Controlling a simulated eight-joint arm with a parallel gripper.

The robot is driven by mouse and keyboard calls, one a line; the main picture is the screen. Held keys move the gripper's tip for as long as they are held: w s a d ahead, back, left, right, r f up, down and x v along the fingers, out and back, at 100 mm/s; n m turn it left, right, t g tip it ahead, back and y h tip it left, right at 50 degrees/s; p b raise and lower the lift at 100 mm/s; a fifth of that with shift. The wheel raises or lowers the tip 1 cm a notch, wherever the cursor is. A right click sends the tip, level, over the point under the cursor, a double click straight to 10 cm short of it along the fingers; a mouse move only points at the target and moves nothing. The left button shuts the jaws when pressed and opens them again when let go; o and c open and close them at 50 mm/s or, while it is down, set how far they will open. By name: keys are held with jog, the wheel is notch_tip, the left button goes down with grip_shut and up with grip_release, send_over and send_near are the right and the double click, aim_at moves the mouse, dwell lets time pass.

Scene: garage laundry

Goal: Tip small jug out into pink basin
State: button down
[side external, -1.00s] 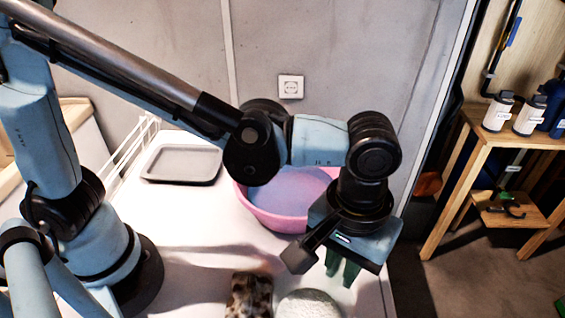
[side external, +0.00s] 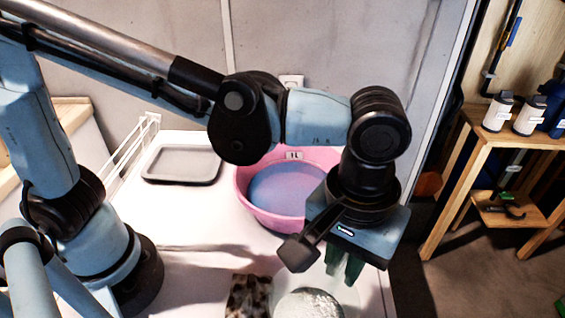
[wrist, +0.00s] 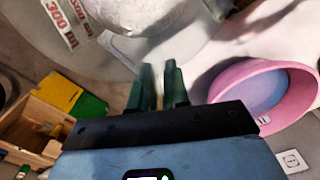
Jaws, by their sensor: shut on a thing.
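The small jug (side external: 350,297) is a clear vessel with white contents, at the bottom edge of the side view and partly cut off. In the wrist view the jug (wrist: 110,22) fills the top, with a red-lettered label on its wall. My gripper (side external: 343,278) is above the jug's right side; its dark green fingers (wrist: 163,72) are shut on it, though the exact grip point is unclear. The pink basin (side external: 243,188) stands behind and left of my gripper, with a blue surface inside and a 1L label. It also shows at right in the wrist view (wrist: 222,82).
A grey tray (side external: 182,178) lies at the back left of the white worktop (side external: 190,225). A dark speckled object (side external: 248,297) is just left of the jug. The worktop's right edge is close to my gripper. A wooden shelf (side external: 500,147) with bottles stands at right.

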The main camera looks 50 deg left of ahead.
jog(key=w+a+r+n, duration=0.3)
jog(key=w+a, duration=1.1)
jog(key=w, duration=0.3)
jog(key=w+a+r+n, duration=0.1)
jog(key=w+a, duration=0.2)
jog(key=a, duration=0.6)
jog(key=w+a+r+n, duration=0.1)
jog(key=w+a, duration=0.3)
jog(key=a, duration=0.5)
jog(key=s+d+r+t+y, duration=0.7)
jog(key=t+y, duration=0.7)
jog(key=t, duration=0.2)
jog(key=shift+s+r, duration=0.75)
jog(key=shift+r, duration=0.3)
jog(key=shift+r, duration=0.1)
